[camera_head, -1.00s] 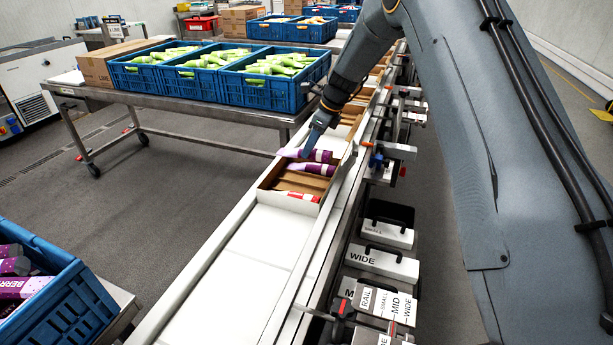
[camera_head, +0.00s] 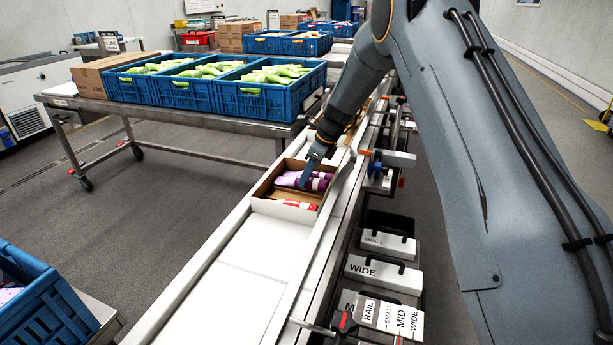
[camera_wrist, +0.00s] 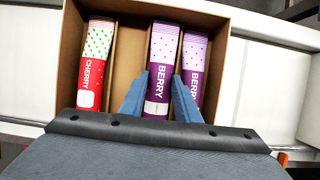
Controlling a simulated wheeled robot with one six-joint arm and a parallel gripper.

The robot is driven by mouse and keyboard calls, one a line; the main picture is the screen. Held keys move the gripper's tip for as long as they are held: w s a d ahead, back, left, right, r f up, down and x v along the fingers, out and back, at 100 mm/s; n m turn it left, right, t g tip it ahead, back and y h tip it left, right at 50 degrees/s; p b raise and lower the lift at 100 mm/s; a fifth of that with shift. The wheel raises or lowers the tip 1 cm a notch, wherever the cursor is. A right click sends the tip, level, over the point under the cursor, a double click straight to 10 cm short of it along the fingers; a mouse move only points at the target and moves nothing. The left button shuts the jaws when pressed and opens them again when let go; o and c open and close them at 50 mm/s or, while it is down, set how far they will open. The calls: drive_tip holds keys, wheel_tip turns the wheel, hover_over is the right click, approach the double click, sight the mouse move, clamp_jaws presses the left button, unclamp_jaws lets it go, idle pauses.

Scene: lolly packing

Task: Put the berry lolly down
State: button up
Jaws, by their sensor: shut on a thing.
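An open brown carton (camera_head: 262,207) stands on the white conveyor, and it fills the wrist view (camera_wrist: 128,50). My gripper (camera_wrist: 158,100) reaches down into it, with its blue fingers on both sides of a purple berry lolly (camera_wrist: 163,55). My gripper is shut on this lolly, which lies between a red cherry lolly (camera_wrist: 93,65) at left and another berry lolly (camera_wrist: 194,60) close at right. In the head view my gripper (camera_head: 308,180) is inside the carton, partly hiding the berry lollies. I cannot tell whether the held lolly touches the carton floor.
Blue crates of green lollies (camera_head: 265,100) stand on a steel table (camera_head: 190,120) behind left. Another blue crate (camera_head: 45,310) is at the lower left. A guide rail and labelled blocks (camera_head: 380,275) line the conveyor's right side. The near belt (camera_head: 235,280) is clear.

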drive_tip(key=shift+f, duration=0.5)
drive_tip(key=o, duration=0.8)
drive_tip(key=shift+r, duration=0.25)
drive_tip(key=p+v, duration=0.7)
drive_tip(key=v, duration=0.5)
drive_tip(key=shift+d+r, duration=0.1)
drive_tip(key=shift+r, duration=0.25)
